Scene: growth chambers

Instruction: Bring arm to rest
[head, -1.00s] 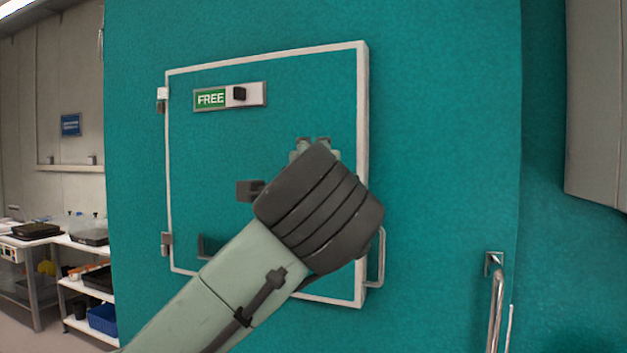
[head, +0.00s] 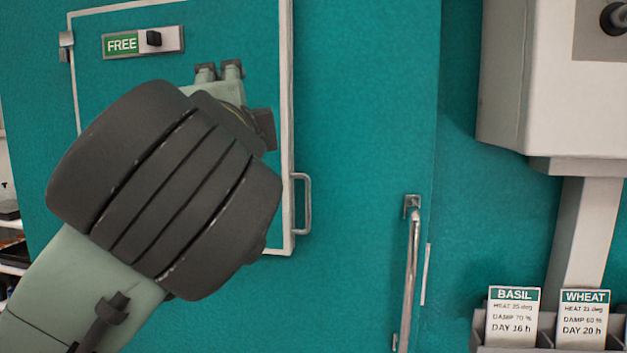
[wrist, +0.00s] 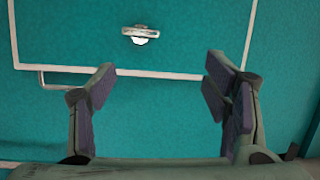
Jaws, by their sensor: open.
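My arm (head: 165,190) fills the left of the head view, its dark ringed joint large in front of the teal hatch (head: 240,45). My gripper (wrist: 160,88) is open and empty in the wrist view, its two fingers wide apart. In the head view it is mostly hidden behind the arm. The white-framed hatch is shut, and it also shows beyond the fingers in the wrist view (wrist: 200,35). No contact between fingers and hatch is visible.
A green FREE sign with a slider (head: 143,42) is on the hatch. A hatch handle (head: 303,203) and a long vertical handle (head: 410,275) stick out. At right are a grey box (head: 520,95) and a holder with BASIL (head: 513,318) and WHEAT (head: 584,318) cards.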

